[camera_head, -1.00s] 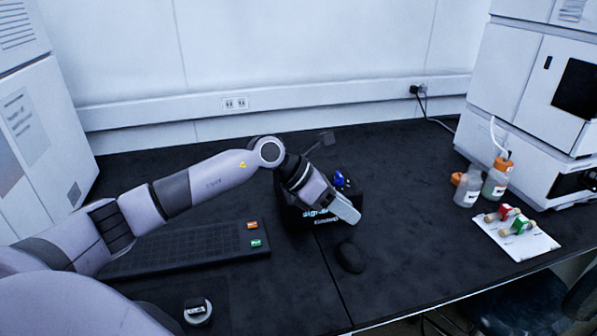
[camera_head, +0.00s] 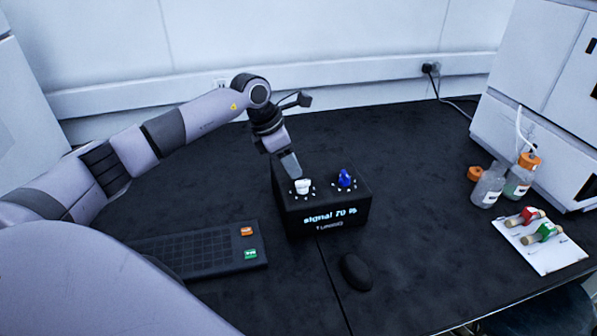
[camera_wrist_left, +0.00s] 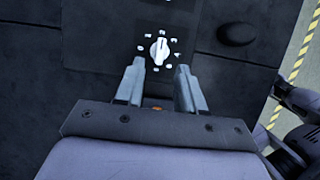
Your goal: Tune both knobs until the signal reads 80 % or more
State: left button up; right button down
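A black tuning box (camera_head: 327,208) stands on the bench. Its lit front display (camera_head: 330,214) appears to read "signal 70 %". A white knob (camera_head: 302,186) is on the left of its top and a blue knob (camera_head: 345,178) on the right, with white marks around them. My left gripper (camera_head: 294,172) is just above and behind the white knob. In the left wrist view, its two fingers (camera_wrist_left: 160,78) are apart, with the white knob (camera_wrist_left: 159,49) just beyond the tips and nothing between them. My right gripper is not in view.
A black keyboard (camera_head: 190,252) with orange and green keys lies left of the box. A black mouse (camera_head: 356,272) lies in front. Bottles (camera_head: 488,186) and a white card (camera_head: 546,247) with red and green items are at right. The bench behind the box is clear.

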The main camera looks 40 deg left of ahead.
aim_at(302, 181)
pick_arm(q)
jog(key=x, duration=0.5)
jog(key=shift+c, duration=0.3)
grip_shut()
